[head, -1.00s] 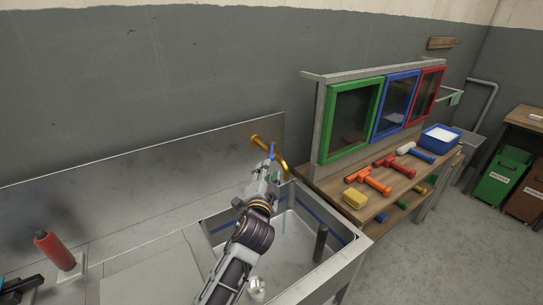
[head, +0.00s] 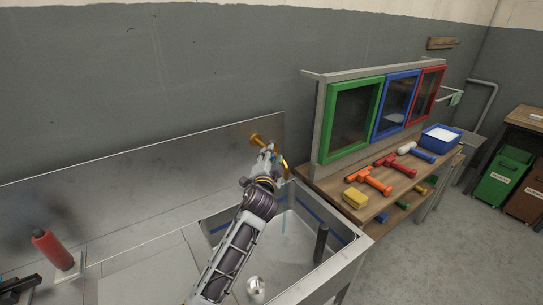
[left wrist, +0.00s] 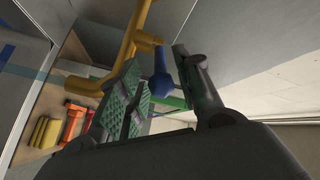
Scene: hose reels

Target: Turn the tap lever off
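The brass tap (head: 256,139) comes out of the steel back panel above the sink, its curved spout partly behind my left gripper (head: 270,155). In the left wrist view the yellow tap pipe (left wrist: 130,42) carries a blue lever (left wrist: 162,84). My left gripper also shows there (left wrist: 160,75), open, with one green-padded finger on each side of the lever. I cannot tell whether a finger touches it. In the head view the gripper hides most of the lever. My right gripper is not in view.
The steel sink (head: 355,248) lies below, with a dark upright post (head: 321,243) in it and a faint pale streak under the spout. A wooden bench (head: 330,184) at the right holds a yellow sponge (head: 355,198), coloured tools and a blue bin (head: 440,138). A red cylinder (head: 51,249) stands left.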

